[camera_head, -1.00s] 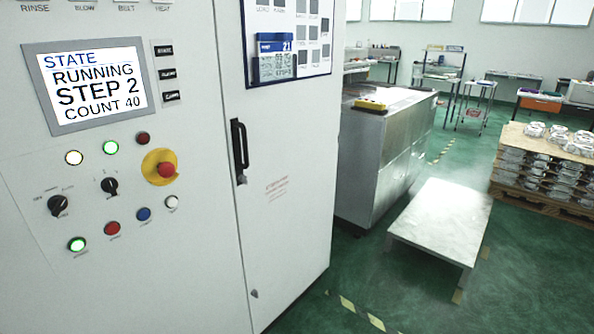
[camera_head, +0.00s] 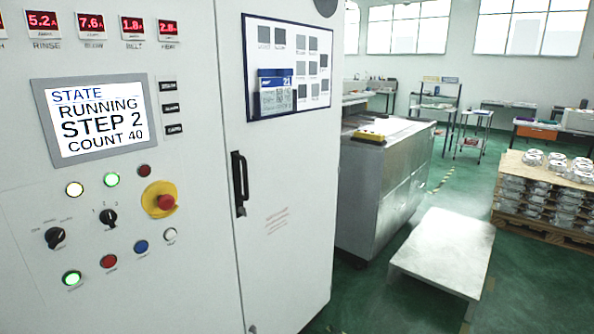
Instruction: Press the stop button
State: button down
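The control panel is on a white cabinet (camera_head: 190,55) at the left. A red push button (camera_head: 108,261) sits in its lower row, between a lit green button (camera_head: 72,278) and a blue button (camera_head: 141,247); its label is too small to read. A larger red mushroom button (camera_head: 165,202) on a yellow disc (camera_head: 153,190) sits higher, to the right. The screen (camera_head: 97,117) reads "STATE RUNNING STEP 2 COUNT 40". My gripper does not show in this view.
A black door handle (camera_head: 240,183) sticks out right of the panel. A metal machine (camera_head: 385,190) and a low grey platform (camera_head: 445,245) stand to the right. A pallet of stacked castings (camera_head: 545,190) is at the far right. Green floor shows between them.

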aim_at(109, 262)
jog(key=i+j, duration=0.5)
jog(key=u, duration=2.1)
jog(key=i+l, duration=0.05)
jog(key=l, duration=0.05)
